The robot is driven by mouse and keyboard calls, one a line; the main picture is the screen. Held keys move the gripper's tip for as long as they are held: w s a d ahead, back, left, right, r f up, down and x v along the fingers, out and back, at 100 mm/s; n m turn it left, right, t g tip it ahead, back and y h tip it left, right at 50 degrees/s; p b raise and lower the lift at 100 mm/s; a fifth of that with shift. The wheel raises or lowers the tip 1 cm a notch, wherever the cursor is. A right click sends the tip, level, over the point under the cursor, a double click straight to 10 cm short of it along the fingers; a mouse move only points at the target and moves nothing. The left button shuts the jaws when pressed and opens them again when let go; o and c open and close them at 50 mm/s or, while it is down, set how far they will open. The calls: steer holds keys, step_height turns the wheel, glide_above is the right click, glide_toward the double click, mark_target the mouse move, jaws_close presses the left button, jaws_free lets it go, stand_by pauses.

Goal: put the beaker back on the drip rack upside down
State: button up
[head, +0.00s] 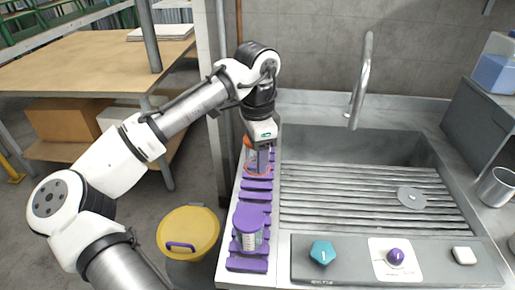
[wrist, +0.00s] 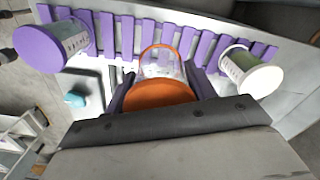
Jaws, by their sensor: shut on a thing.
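My gripper (head: 260,158) points down over the far part of the purple slatted drip rack (head: 247,265), left of the sink. It is shut on a clear beaker (head: 257,171) with an orange base and rim. In the wrist view the beaker's solid orange base (wrist: 158,97) faces the camera, and its clear body and orange rim point toward the rack (wrist: 203,43). The beaker looks upside down, with its rim at or just above the slats; I cannot tell if it touches. The fingers flank it.
A purple-based beaker (head: 249,225) stands upside down on the near part of the rack. A white-based beaker (wrist: 262,80) is at the other end in the wrist view. The sink (head: 350,190) with its tap (head: 361,80) is right; a yellow-lidded bin (head: 188,230) stands left.

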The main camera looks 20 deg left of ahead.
steer(key=shift+f+b, duration=2.95)
steer(key=shift+b, duration=0.1)
steer(key=shift+s+r+p, duration=0.1)
steer(key=shift+p, duration=0.35)
steer(key=shift+f, duration=0.6)
steer(key=o, duration=1.2)
steer(key=shift+c, duration=0.2)
